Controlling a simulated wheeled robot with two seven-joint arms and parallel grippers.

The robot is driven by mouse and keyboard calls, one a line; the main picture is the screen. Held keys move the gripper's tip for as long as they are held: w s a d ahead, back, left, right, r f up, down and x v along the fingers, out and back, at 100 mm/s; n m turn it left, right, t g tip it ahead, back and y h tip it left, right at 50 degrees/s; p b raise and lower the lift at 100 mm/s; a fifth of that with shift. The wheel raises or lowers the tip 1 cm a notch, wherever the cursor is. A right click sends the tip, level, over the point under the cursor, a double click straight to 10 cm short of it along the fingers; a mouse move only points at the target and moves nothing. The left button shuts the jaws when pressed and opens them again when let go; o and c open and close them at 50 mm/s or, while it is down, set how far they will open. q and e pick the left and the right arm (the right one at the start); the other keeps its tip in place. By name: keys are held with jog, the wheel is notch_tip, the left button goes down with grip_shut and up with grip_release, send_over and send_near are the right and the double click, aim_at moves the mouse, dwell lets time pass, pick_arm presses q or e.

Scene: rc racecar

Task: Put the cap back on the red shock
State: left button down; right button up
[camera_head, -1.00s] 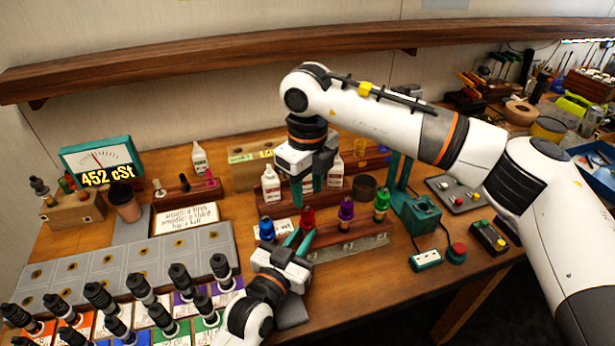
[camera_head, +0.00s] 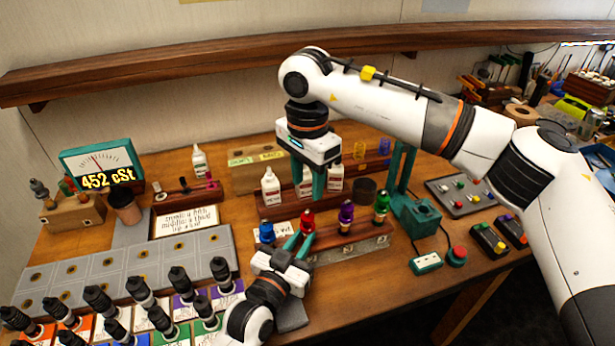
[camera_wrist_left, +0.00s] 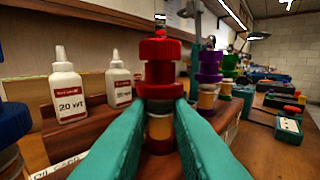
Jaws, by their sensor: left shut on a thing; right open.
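The red shock (camera_head: 307,224) stands upright in the wooden rack (camera_head: 350,247), between a blue shock (camera_head: 267,232) and a purple one (camera_head: 346,214). In the left wrist view the red shock (camera_wrist_left: 160,72) has a wide red piece at its top and a red collar lower down. Whether the top piece is seated cannot be told. My left gripper (camera_head: 297,243) is shut on the shock's body, its teal fingers on both sides below the collar. My right gripper (camera_head: 308,182) is open, pointing down behind the shock near the white bottles, with nothing visible between its fingers.
White oil bottles (camera_head: 271,187) stand behind the rack. A green shock (camera_head: 381,205) is at the rack's right, near a teal stand (camera_head: 415,212). A meter (camera_head: 97,165) reads 452 cSt. Several black shocks (camera_head: 180,283) fill the front left. A shelf runs along the back wall.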

aim_at(307, 210)
jog(key=shift+f, duration=4.05)
grip_shut()
jog(key=shift+o, duration=0.7)
grip_release()
jog(key=shift+r, duration=0.1)
